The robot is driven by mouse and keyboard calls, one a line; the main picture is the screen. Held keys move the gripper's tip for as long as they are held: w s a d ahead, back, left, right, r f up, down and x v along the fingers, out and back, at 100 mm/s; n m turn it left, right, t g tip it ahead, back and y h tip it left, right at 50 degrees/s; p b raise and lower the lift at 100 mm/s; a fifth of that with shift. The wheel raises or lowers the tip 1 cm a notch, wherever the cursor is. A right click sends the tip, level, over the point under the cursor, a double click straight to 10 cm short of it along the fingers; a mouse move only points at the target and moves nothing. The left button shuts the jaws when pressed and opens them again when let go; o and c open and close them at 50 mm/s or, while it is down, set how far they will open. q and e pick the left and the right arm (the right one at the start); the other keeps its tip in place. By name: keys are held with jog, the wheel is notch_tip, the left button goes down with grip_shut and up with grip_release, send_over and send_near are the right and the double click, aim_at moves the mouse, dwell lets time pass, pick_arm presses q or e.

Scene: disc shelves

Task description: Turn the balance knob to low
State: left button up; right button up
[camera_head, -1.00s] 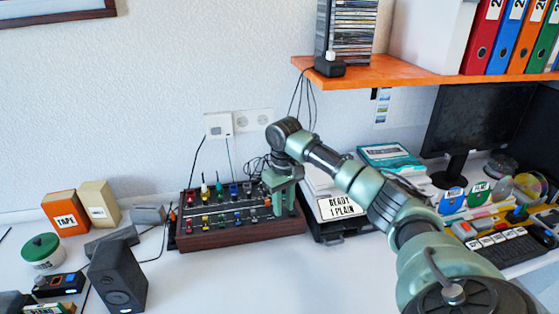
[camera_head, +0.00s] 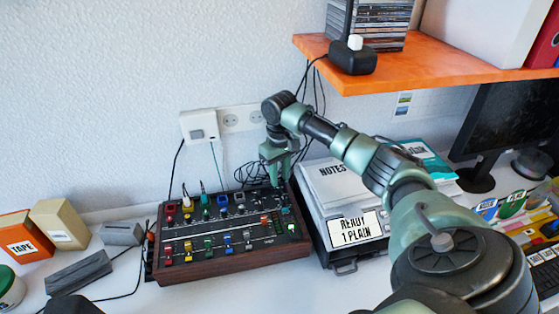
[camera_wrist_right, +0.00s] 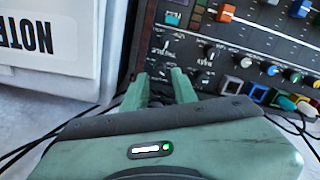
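The mixer (camera_head: 215,262) is a dark panel in a brown wooden case with coloured sliders. The right wrist view shows its panel (camera_wrist_right: 262,62) close up, with several small dark knobs with white marks, such as one knob (camera_wrist_right: 210,52) near my fingers. Their labels are too small to read, so I cannot tell which is the balance knob. My right gripper (camera_head: 276,180) points down at the mixer's back right corner. In the right wrist view its fingers (camera_wrist_right: 160,84) stand apart, with nothing clearly held between them. My left gripper is not in view.
A black-and-grey device (camera_head: 352,229) with a notes booklet (camera_head: 340,184) on top stands right of the mixer. An orange shelf (camera_head: 425,72) hangs above right. Loose cables run behind the mixer by the wall socket (camera_head: 242,119). The desk in front of the mixer is clear.

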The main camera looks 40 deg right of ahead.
aim_at(280, 188)
notch_tip(280, 188, down, 4)
jog(key=shift+r, duration=0.15)
jog(key=shift+f, duration=0.35)
grip_shut()
jog(key=shift+r+n+p, duration=0.25)
jog(key=shift+n+p, duration=0.55)
jog(key=shift+p, duration=0.35)
jog(key=shift+d+f+n+p, duration=0.15)
jog(key=shift+n+p, duration=0.2)
jog(key=shift+n, duration=0.25)
